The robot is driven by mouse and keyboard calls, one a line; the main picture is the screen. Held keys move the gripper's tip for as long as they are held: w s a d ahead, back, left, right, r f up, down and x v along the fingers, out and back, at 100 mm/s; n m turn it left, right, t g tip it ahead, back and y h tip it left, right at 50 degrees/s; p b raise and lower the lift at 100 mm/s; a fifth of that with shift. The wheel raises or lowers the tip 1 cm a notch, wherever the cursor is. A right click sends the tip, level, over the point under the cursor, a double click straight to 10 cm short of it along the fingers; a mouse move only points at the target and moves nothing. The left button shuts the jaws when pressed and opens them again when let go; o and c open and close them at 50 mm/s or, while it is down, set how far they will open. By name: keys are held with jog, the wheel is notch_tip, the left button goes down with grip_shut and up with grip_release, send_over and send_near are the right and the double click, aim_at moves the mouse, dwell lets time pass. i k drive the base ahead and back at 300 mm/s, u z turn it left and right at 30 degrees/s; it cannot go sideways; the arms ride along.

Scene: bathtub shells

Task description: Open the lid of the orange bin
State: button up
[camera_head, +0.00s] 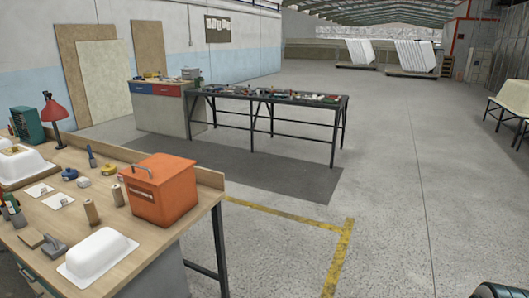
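The orange bin (170,203) stands upright on the wooden workbench (150,222) at the left, near the bench's right end. Its orange lid (158,168) looks closed, with a thin metal handle (141,168) on top. A dark slot or label shows on its front face. The inside of the bin is hidden. Nothing touches the bin from above.
A white tub shell (98,254), cylinders (91,212), tools and a red lamp (57,110) share the bench. A raised wooden edge (210,177) runs behind the bin. A long black table (270,96) stands farther back. The floor right of the bench is open.

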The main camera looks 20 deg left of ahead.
aim_at(160, 168)
jog(key=u, duration=0.9)
jog(key=i, duration=0.95)
jog(key=u, duration=1.1)
jog(key=i, duration=1.4)
jog(key=u, duration=0.3)
